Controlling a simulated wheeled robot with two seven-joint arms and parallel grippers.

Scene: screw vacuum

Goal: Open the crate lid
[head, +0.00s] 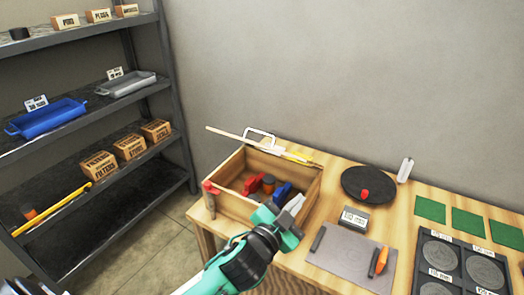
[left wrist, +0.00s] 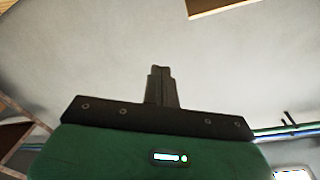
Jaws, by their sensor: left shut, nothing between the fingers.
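The wooden crate (head: 232,203) stands at the left end of the table with its inside showing. Its lid (head: 228,134) shows as a thin wooden strip along the crate's back edge, raised, with a white handle (head: 262,134) on it. Red, blue and other items lie inside the crate. My left gripper (head: 291,213) is at the crate's front right corner, hiding part of it; I cannot tell whether it touches. In the left wrist view its fingers (left wrist: 161,86) are together and empty. My right gripper is not in view.
A wooden table (head: 340,162) bears a black disc (head: 369,184), a small box (head: 354,219), a grey plate (head: 340,262) with an orange-handled tool (head: 382,260), green squares (head: 430,209) and a black tray (head: 452,252). A metal shelf (head: 160,88) stands at left. A wooden edge (left wrist: 222,7) shows in the wrist view.

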